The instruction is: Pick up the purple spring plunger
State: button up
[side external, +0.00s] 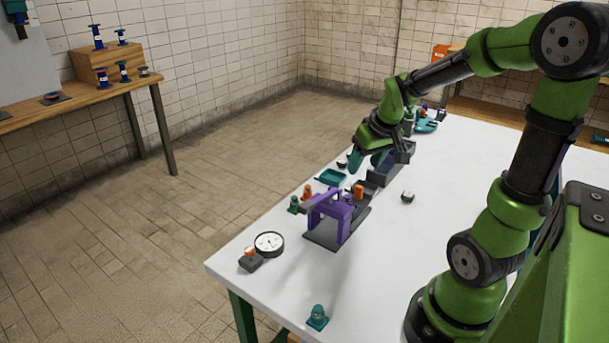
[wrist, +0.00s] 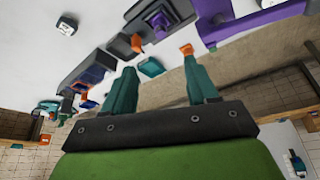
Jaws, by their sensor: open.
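A small purple part with a square stepped base, likely the spring plunger (wrist: 159,22), sits on a dark block (wrist: 172,14) at the top of the wrist view. I cannot pick it out surely in the side view, where a larger purple frame (side external: 335,212) stands on a dark plate.
A dark grey holder (side external: 383,174) stands beneath my gripper. A teal tray (side external: 330,177), orange and green parts (side external: 307,192) and a round gauge (side external: 269,243) lie along the table's left edge. A teal part (side external: 317,317) stands near the front. The table's middle is mostly clear.

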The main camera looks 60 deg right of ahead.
aim_at(348, 196)
jog(key=x, duration=1.4)
jog(key=shift+a+f, duration=0.1)
jog(key=shift+f, duration=0.35)
grip_shut()
